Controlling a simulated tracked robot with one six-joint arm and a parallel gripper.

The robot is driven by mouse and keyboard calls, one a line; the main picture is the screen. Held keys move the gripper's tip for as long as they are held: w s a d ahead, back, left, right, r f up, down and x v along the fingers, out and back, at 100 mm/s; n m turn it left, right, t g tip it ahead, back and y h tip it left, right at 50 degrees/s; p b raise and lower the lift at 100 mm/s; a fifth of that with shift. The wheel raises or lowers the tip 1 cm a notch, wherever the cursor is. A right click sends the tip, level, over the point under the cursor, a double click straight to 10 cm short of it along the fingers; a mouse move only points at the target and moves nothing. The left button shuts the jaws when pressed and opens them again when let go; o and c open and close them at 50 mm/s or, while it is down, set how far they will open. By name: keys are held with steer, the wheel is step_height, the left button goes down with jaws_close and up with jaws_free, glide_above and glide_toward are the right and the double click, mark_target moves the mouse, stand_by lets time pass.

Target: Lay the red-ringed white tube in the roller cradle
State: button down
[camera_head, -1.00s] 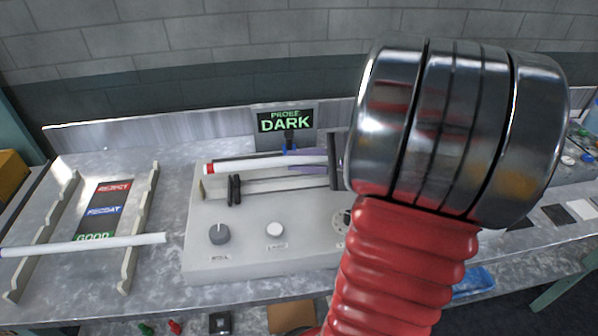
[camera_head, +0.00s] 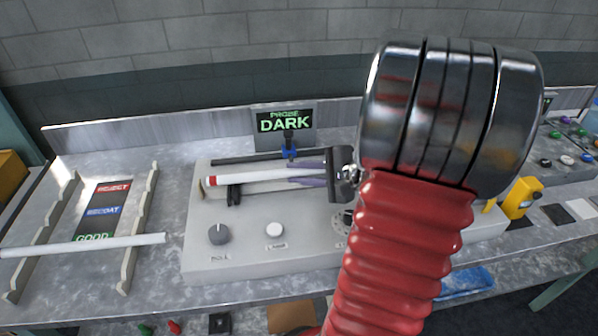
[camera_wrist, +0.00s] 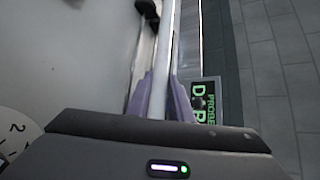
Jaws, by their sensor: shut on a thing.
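The white tube (camera_head: 250,178) has a red ring (camera_head: 211,181) near its left end. My gripper (camera_head: 308,174) has its purple fingers shut on the tube toward its right part. The tube lies across the picture in front of the black rollers (camera_head: 234,196) of the grey cradle unit (camera_head: 305,220). I cannot tell whether it touches the rollers. In the wrist view the tube (camera_wrist: 164,50) runs away between the purple fingers (camera_wrist: 160,98), beside a black roller (camera_wrist: 148,8). The tube's right end is hidden by my gripper.
A display (camera_head: 285,121) reading PROBE DARK stands behind the unit, above a blue probe (camera_head: 289,153). At the left, another white tube (camera_head: 80,245) lies across a notched rack (camera_head: 140,225). A yellow device (camera_head: 521,198) stands at the right. My arm covers the unit's right part.

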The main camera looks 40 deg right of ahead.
steer(key=shift+f, duration=0.45)
steer(key=c, duration=1.6)
jaws_free()
steer(key=shift+r, duration=0.1)
steer(key=shift+r, duration=0.55)
steer(key=v, duration=1.2)
steer(key=shift+s, duration=0.1)
steer(key=shift+a, duration=0.1)
